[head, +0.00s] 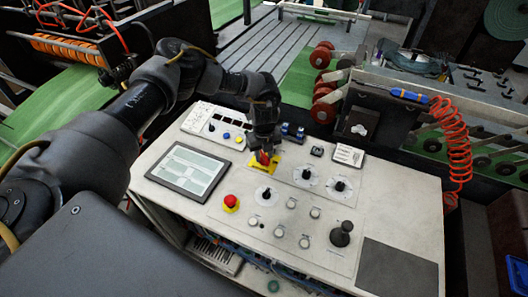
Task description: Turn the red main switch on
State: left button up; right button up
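The red main switch (264,157) sits on a yellow plate (260,170) near the back middle of the pale control panel. My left arm reaches in from the left, and its gripper (265,149) points down right at the switch. The fingertips overlap the switch and hide part of it. The picture is too small to tell whether the fingers are closed on it or only around it. The switch's exact angle is partly hidden. My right gripper is not in view.
The panel (215,210) carries a screen (188,171), a red mushroom button (231,201) on yellow, several black dials, small white buttons, and a black joystick (341,233). An orange coiled hose (457,145) hangs at the right. My arm crosses above the panel's left side.

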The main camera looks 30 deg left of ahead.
pick_arm(q)
jog(key=shift+w+f, duration=0.2)
jog(key=shift+w, duration=0.05)
jog(key=shift+c, duration=0.3)
grip_shut()
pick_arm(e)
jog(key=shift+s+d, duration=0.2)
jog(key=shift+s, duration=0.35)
